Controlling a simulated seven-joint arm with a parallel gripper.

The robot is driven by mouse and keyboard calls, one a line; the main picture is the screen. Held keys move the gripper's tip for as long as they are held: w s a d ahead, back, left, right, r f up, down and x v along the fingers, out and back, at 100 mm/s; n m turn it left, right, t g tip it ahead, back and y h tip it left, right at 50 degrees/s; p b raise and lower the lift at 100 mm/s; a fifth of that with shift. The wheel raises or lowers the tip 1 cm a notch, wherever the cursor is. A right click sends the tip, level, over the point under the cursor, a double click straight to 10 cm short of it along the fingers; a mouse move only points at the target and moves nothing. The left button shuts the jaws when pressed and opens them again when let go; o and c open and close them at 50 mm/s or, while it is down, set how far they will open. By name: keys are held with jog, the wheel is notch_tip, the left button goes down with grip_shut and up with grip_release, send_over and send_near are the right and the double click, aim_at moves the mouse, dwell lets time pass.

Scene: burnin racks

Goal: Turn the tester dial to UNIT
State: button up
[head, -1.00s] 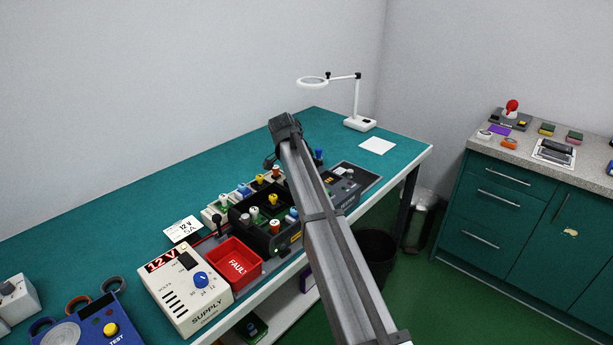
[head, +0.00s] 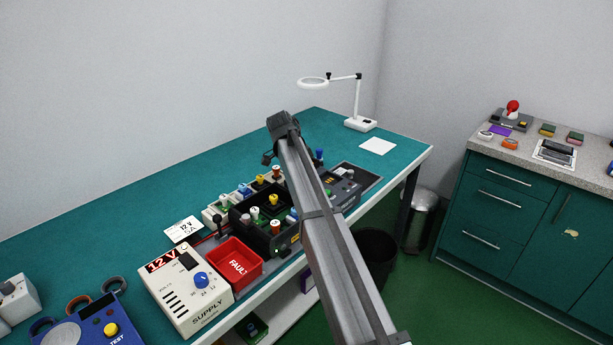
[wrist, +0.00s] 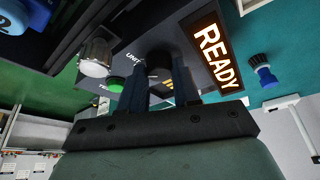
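The tester is a dark grey box (head: 346,190) at the far right of the row on the bench, partly hidden behind my arm in the head view. In the wrist view its lit READY display (wrist: 217,54) shows on the right, with the word UNIT (wrist: 131,61) beside my left finger. A dark round knob-like part (wrist: 160,56), apparently the dial, sits between my fingertips; its pointer cannot be made out. My gripper (wrist: 160,78) has its two fingers apart on either side of this part. Whether they touch it is hidden.
A silver knob (wrist: 96,57) and a green button (wrist: 117,83) are left of the fingers. A blue-capped piece (wrist: 264,73) stands beyond the display. The black rack (head: 258,232), red FAULT tray (head: 236,262) and supply (head: 187,294) line the bench front.

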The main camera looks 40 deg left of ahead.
jog(key=o, duration=0.4)
jog(key=v, duration=1.3)
jog(key=shift+r, duration=0.4)
jog(key=shift+s, duration=0.1)
